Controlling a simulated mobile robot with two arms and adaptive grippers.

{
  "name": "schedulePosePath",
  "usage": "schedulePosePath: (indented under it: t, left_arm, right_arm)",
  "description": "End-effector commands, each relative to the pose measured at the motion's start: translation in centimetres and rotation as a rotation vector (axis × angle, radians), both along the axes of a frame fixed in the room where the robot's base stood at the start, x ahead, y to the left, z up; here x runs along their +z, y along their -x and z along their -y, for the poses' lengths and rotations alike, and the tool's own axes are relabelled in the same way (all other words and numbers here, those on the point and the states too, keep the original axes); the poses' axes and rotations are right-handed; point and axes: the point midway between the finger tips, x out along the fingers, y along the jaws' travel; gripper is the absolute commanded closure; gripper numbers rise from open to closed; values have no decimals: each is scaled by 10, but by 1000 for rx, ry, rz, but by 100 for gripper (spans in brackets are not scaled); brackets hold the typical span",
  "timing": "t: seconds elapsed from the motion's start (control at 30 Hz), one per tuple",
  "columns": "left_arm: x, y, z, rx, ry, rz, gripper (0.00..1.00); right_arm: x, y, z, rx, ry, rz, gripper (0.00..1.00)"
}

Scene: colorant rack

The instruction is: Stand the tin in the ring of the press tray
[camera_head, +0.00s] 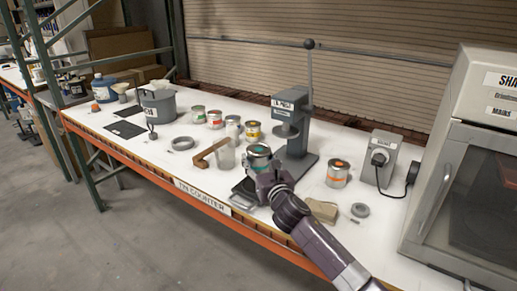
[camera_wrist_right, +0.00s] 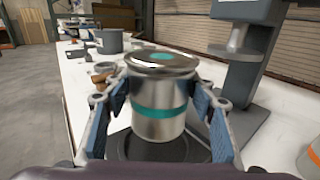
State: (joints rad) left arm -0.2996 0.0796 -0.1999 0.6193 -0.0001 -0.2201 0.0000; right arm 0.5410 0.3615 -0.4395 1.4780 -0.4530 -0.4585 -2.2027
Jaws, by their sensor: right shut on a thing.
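The tin (camera_head: 258,153) is a silver can with a teal band and a teal dot on its lid. It stands upright between the fingers of my right gripper (camera_head: 265,174), which is shut on it. In the right wrist view the tin (camera_wrist_right: 160,103) fills the middle, with a pad of the gripper (camera_wrist_right: 160,112) on either side. The dark press tray (camera_head: 242,188) lies under and in front of the tin. In the right wrist view a dark round shape on the tray (camera_wrist_right: 122,148) surrounds the tin's base; I cannot tell whether the base touches it. My left gripper is not in view.
The grey lid press (camera_head: 296,130) stands just behind the tin. A glass jar (camera_head: 226,156), a wooden piece (camera_head: 211,152) and several tins stand to the left. An orange-marked tin (camera_head: 338,174), a tan block (camera_head: 322,211) and a grey ring (camera_head: 360,210) are to the right.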

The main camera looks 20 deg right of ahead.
Motion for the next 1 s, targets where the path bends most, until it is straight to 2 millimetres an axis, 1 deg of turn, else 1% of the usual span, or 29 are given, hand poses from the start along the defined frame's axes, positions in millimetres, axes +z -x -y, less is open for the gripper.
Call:
schedulePosePath:
  t: [0.13,0.3,0.4,0.5,0.77,0.87,0.9,1.0]
  left_arm:
    - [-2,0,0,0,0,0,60]
    - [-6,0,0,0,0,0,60]
    - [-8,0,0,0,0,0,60]
    - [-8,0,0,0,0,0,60]
    - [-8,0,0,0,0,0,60]
    - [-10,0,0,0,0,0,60]
    - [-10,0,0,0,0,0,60]
    - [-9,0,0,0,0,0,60]
  right_arm:
    - [-7,0,-1,0,0,2,80]
    - [-32,0,-1,0,-3,0,80]
    - [-41,0,0,0,-2,1,80]
    - [-45,0,-1,2,-1,3,80]
    - [-45,0,-1,1,1,3,80]
    - [-48,0,-1,1,1,3,80]
    - [-49,0,0,1,1,0,47]
    - [-48,0,0,0,1,0,36]
